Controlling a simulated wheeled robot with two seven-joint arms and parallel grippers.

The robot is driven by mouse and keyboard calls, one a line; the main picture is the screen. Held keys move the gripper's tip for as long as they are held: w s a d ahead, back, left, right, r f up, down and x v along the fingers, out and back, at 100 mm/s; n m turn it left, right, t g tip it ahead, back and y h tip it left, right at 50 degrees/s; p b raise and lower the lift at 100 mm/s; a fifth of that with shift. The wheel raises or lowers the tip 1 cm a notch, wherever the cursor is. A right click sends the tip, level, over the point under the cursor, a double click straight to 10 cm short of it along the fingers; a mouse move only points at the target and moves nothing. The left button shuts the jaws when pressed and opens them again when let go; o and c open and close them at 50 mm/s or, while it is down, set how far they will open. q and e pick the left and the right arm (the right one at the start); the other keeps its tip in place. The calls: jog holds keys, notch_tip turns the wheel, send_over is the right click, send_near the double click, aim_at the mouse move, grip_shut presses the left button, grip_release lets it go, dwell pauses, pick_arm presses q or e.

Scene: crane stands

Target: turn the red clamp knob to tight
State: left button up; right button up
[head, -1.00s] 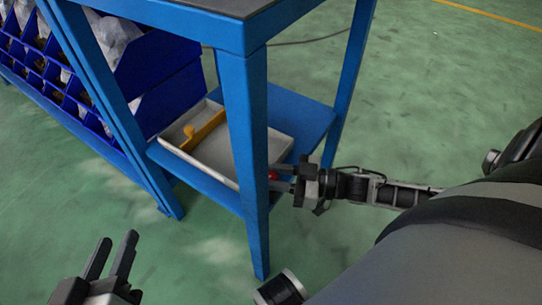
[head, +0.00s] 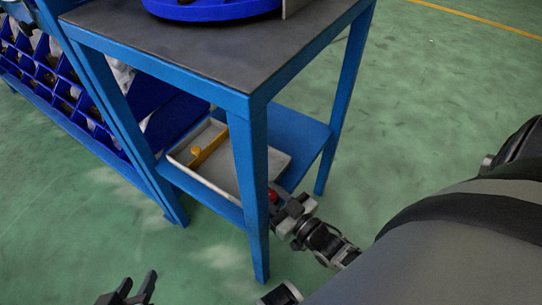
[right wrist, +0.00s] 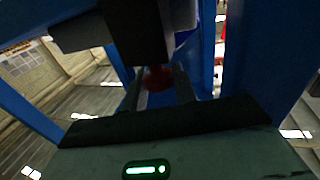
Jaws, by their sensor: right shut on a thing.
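The red clamp knob (head: 272,194) shows small beside the near leg of the blue stand, at lower-shelf height. It also shows dark red in the right wrist view (right wrist: 158,78), between the two fingers. My right gripper (head: 279,199) is shut on the knob, coming in from the lower right. The fingers in the right wrist view (right wrist: 158,88) stand on either side of it. The leg and the gripper hide part of the knob, and I cannot read its turn angle. My left gripper (head: 138,287) is open and empty at the bottom left, away from the stand.
The blue stand's near leg (head: 256,215) is close beside my right gripper. A grey tray (head: 272,166) with a yellow bar (head: 208,149) is on the lower shelf. A blue round thing (head: 212,9) is on the dark top. Blue bins (head: 50,82) stand left. The green floor at right is clear.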

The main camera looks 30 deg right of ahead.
pick_arm(q)
jog(key=shift+f, duration=0.15)
pick_arm(e)
jog(key=shift+s+f, duration=0.1)
jog(key=o, duration=1)
jog(key=shift+c, duration=0.2)
